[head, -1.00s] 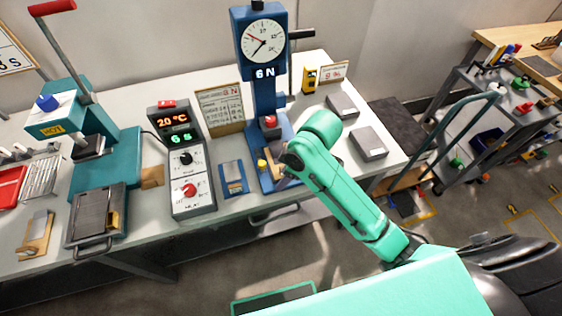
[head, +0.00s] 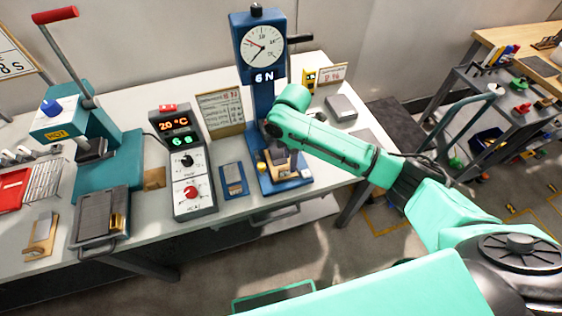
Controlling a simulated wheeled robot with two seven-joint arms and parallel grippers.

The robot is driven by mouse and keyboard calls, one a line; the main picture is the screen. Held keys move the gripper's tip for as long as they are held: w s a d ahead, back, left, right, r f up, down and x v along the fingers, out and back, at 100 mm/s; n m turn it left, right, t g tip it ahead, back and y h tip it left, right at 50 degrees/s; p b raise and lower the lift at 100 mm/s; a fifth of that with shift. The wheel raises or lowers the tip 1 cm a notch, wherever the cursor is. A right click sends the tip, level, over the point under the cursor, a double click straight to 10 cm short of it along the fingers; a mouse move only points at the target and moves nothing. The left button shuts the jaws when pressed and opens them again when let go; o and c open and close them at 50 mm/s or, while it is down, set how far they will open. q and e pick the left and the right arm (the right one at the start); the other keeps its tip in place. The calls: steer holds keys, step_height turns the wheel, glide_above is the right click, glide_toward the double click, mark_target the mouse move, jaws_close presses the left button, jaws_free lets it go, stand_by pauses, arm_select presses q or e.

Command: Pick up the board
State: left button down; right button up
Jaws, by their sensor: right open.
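My right arm comes in from the right, its green wrist over the base of the blue gauge stand (head: 263,95). My right gripper (head: 276,148) is open at the stand's base, mostly hidden behind the wrist. A small brown-and-grey piece (head: 284,165) sits on that base, just below the gripper; I cannot tell whether they touch. A blue board with a grey plate (head: 233,180) lies flat on the table, left of the stand. I cannot tell for certain which piece is the task's board. My left gripper is not in view.
A grey control box (head: 187,165) stands left of the blue board. Further left are a teal press (head: 105,165), a dark tray (head: 98,215) and a wooden holder (head: 40,233). A grey block (head: 341,107) lies at the table's right. A cart (head: 490,120) stands beyond.

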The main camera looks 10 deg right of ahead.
mark_target(280, 160)
step_height(280, 160, down, 5)
steer(key=shift+s+r+p, duration=0.1)
steer(key=shift+r+p, duration=0.1)
steer(key=shift+p, duration=0.25)
jaws_close()
